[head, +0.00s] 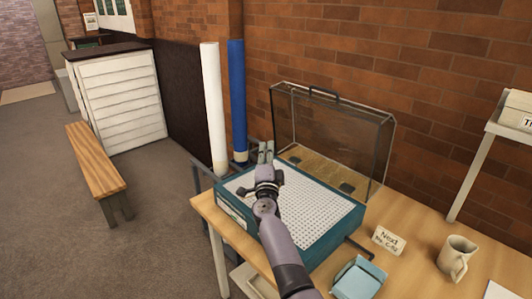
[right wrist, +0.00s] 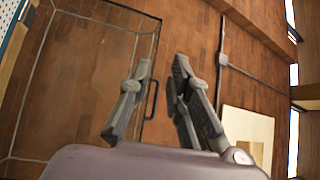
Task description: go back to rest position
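My right gripper (head: 266,149) is raised above the far left part of a teal box with a white dotted top (head: 318,212). In the right wrist view its two fingers (right wrist: 161,68) stand apart with nothing between them. A clear case with a dark handle (head: 335,130) stands behind the box at the brick wall; it also shows in the right wrist view (right wrist: 85,75). My right arm hides part of the box. My left gripper is not in view.
The wooden table (head: 412,262) holds a small blue box (head: 358,279), a lettered card (head: 388,240) and a beige jug (head: 456,257). White and blue rolls (head: 238,100) stand behind the table's left end. A bench (head: 95,165) stands on open floor at left.

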